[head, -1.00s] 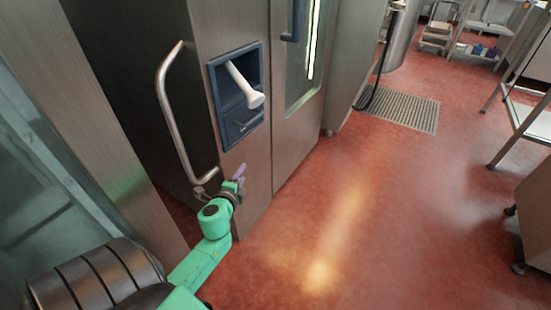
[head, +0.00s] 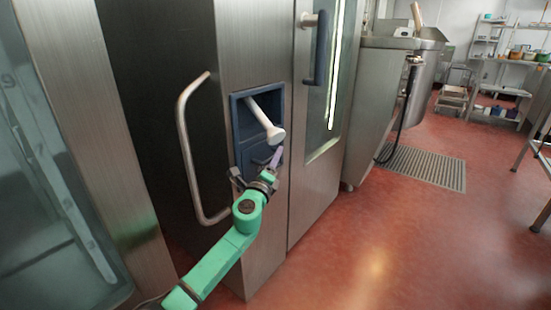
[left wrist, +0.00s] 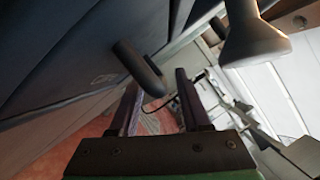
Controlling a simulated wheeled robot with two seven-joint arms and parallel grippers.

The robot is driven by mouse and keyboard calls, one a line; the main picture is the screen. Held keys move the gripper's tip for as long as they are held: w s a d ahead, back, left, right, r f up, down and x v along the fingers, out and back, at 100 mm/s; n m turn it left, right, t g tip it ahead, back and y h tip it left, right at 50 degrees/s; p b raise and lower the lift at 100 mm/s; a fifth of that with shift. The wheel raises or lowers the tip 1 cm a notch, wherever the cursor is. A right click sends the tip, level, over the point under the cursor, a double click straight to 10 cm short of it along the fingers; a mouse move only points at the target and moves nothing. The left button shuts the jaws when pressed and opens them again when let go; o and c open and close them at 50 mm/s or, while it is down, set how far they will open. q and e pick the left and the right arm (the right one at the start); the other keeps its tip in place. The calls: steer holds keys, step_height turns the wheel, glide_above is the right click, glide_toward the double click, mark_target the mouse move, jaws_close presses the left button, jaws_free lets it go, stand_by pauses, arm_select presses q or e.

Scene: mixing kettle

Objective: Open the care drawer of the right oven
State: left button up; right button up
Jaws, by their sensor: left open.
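The right oven (head: 255,50) is a tall steel cabinet. Its care drawer (head: 247,156) is the dark blue front below a blue recess. The drawer looks shut. Its dark bar handle shows in the left wrist view (left wrist: 138,68), its end near and between the lines of my fingers; I cannot tell whether they touch it. My left gripper (head: 264,168) is open and close in front of the drawer, partly hiding it. In the left wrist view its two fingers (left wrist: 157,85) stand apart with nothing gripped. My right gripper is not in view.
A white hand shower (head: 264,120) juts from the recess just above my gripper; it also shows in the left wrist view (left wrist: 250,38). A curved steel handle (head: 190,150) stands left of it. The oven door's blue handle (head: 321,48) is upper right. The red floor (head: 370,250) at right is clear.

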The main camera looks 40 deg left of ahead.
arm_select(q)
steer(key=shift+w+a, duration=0.15)
steer(key=shift+w, duration=0.2)
jaws_close()
stand_by(1.2)
